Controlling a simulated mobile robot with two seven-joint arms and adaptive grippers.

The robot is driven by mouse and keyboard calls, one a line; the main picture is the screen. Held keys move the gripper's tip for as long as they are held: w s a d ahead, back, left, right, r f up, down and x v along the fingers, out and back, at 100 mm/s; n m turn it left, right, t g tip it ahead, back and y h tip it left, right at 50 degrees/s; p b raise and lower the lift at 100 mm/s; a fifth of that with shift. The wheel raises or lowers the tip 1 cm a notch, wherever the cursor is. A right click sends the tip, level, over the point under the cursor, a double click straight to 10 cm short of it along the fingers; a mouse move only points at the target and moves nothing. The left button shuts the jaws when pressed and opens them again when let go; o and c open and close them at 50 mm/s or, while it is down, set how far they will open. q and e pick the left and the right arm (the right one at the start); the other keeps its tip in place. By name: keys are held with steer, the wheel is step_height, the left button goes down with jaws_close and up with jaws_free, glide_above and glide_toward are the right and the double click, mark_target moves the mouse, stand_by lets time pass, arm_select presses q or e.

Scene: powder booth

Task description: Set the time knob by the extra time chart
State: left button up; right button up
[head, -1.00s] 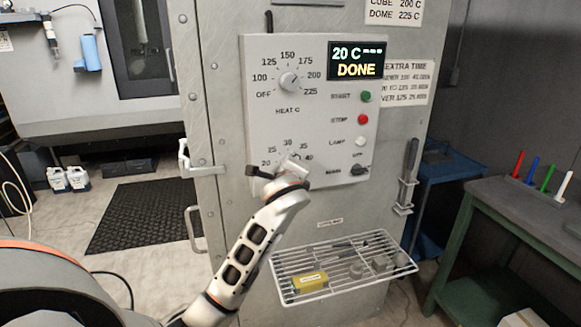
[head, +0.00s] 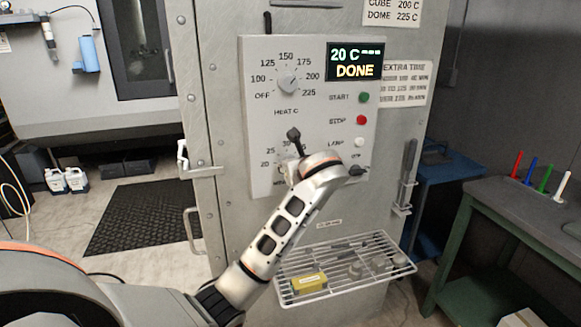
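The grey control panel (head: 262,120) is on the oven door. Its lower dial, the time scale (head: 268,154), shows 20, 25 and part of 30. My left gripper (head: 294,150) is in front of this dial and hides the time knob and the right-hand numbers. One dark finger points up. The other finger is hidden, so I cannot tell whether it is open or touches the knob. The extra time chart (head: 404,83) is right of the panel, its lines too blurred to read surely. The display (head: 355,62) reads 20 C and DONE. My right gripper is not in view.
The heat knob (head: 288,83) is above the time dial. Green (head: 364,97), red (head: 362,120) and white (head: 359,143) buttons and a small dark switch (head: 357,171) are to its right. A wire shelf (head: 345,277) with a yellow block (head: 309,283) sticks out below.

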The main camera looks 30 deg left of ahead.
arm_select(q)
steer(key=shift+r+m+g+y, duration=0.1)
steer(key=shift+m+g+y, duration=0.3)
steer(key=shift+m, duration=0.4)
steer(key=o, duration=1.1)
steer(key=shift+w, duration=0.1)
steer(key=v, duration=1.2)
steer(key=shift+w, duration=0.1)
